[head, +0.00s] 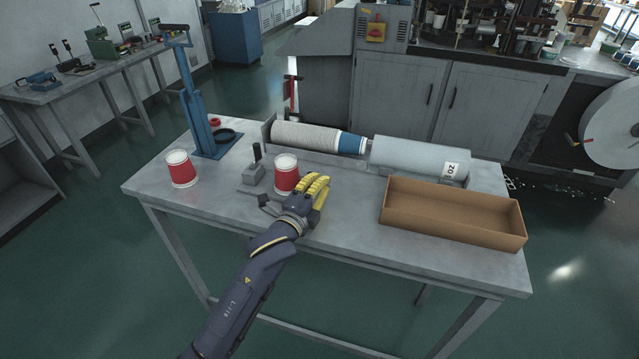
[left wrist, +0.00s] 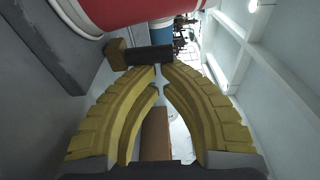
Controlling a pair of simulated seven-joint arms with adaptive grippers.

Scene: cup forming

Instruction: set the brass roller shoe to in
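My left gripper (head: 318,190) is over the table, just right of and in front of a red-and-white cup (head: 286,176). In the left wrist view its yellow fingers (left wrist: 161,70) curve together, tips almost meeting, with nothing seen between them. Just beyond the tips is a dark bar (left wrist: 150,55) with a brownish block (left wrist: 118,54) at its left end. This block may be the brass roller shoe; I cannot be sure. Whether the tips touch the bar is unclear. The shoe cannot be made out in the head view. My right gripper is not in view.
A brown tray (head: 450,222) fills the table's right front. A grey roll with a blue end (head: 351,143) and a grey cylinder (head: 418,158) lie behind. A grey block with a black lever (head: 255,172), another red cup (head: 181,170) and a blue press (head: 196,110) stand left.

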